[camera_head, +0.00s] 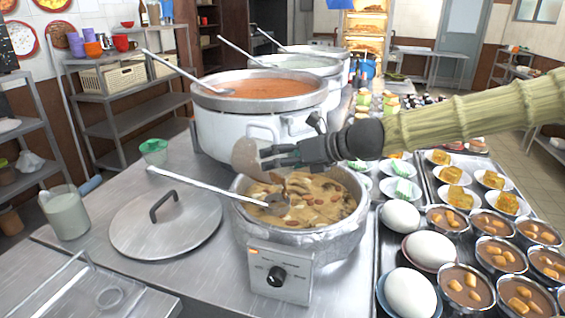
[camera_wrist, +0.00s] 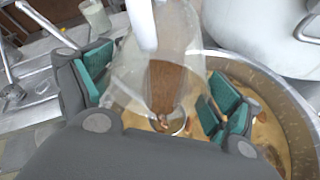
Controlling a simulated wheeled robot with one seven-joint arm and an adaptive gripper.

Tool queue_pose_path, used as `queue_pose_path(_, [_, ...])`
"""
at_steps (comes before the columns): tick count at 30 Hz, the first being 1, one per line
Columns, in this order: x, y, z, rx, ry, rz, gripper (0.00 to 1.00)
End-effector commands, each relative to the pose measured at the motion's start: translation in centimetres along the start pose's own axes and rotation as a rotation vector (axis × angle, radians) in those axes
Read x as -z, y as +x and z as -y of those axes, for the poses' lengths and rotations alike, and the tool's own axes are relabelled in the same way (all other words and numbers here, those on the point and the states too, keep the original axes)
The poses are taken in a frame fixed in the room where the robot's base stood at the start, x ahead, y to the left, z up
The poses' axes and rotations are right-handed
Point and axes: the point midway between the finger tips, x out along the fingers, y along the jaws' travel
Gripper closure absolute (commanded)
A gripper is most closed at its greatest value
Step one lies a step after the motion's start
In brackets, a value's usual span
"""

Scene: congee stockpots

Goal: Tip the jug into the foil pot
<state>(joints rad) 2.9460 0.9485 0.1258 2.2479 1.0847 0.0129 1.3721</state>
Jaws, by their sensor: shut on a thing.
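The foil pot (camera_head: 340,240) stands on the steel counter, wrapped in crinkled foil, with a dial box on its front. It holds a tan stew with brown pieces, and a ladle (camera_head: 215,190) rests in it. My gripper (camera_head: 270,157) is over the pot, shut on the clear jug (camera_head: 248,157). In the wrist view the jug (camera_wrist: 150,75) sits between the teal finger pads, tilted, with brown contents inside and reddish bits near its lower opening. The pot's rim (camera_wrist: 275,85) shows beneath it. A few brown pieces show under the gripper; whether they are falling is unclear.
A large pot of red soup (camera_head: 262,120) stands close behind, with more pots beyond. A lid (camera_head: 165,222), a green cup (camera_head: 153,151) and a jar of white liquid (camera_head: 66,212) are at left. Eggs, bowls and plates crowd the right (camera_head: 410,292).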

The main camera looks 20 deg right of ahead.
Motion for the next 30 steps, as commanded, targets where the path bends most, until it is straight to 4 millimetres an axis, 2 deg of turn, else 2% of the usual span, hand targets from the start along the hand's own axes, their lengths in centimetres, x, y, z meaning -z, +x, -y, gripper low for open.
queue_pose_path(30, [0.5,0.95,-0.3,-0.034,-0.015,0.051,0.81])
